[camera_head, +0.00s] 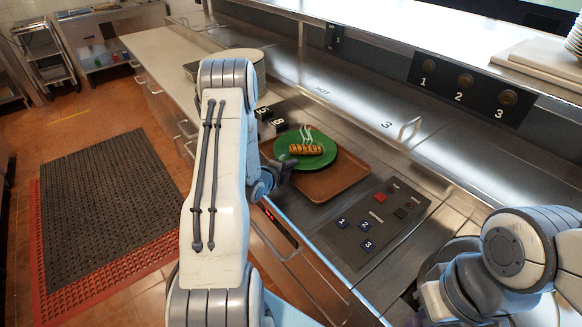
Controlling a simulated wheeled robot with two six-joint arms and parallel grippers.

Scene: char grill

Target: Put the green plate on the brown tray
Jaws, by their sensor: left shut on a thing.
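The green plate (317,163) carries a grilled brown food item (305,149) with pale steam marks above it. The brown tray (338,182) lies on the steel counter. The plate is over the tray's far-left part and covers much of it. I cannot tell whether the plate touches the tray. My left gripper (285,170) is shut on the plate's near-left edge, and my left arm hides part of the counter beside it. My right arm is at the lower right; its gripper does not show.
A control panel (375,222) with numbered blue buttons and a red one is right of the tray. Small black number blocks (278,124) stand behind the plate.

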